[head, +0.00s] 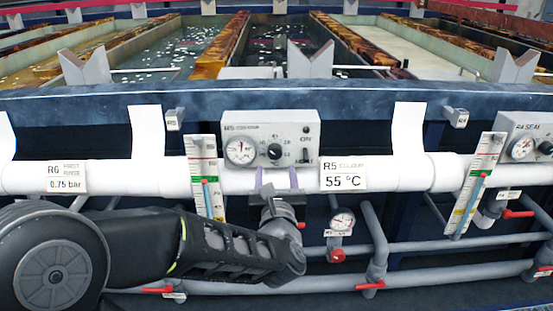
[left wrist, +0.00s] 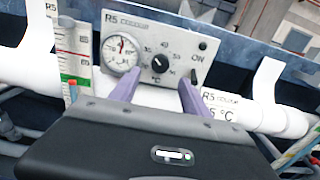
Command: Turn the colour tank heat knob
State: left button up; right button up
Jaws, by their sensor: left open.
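The R5 colour tank control box (head: 298,130) is a grey panel mounted above the white pipe, with a round gauge on its left. Its heat knob (head: 275,151) is black, with numbers around it. In the left wrist view the knob (left wrist: 156,62) sits just beyond my fingers. The knob's exact setting is too small to read. My left gripper (head: 277,180) is open and empty. Its two purple fingers point up from below the box, one to each side of the knob, apart from it. My right gripper is in neither view.
A white pipe (head: 420,172) runs across, with an R5 55 °C label (head: 344,175). A level gauge (head: 204,178) stands left of the box. Red-handled valves and grey pipes lie below. The R4 seal box (head: 527,137) is at right. Tanks stretch behind the blue rim (head: 400,97).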

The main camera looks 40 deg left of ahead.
aim_at(275, 155)
pick_arm(q)
jog(key=x, duration=0.8)
jog(key=shift+c, duration=0.4)
grip_shut()
dwell(0.3)
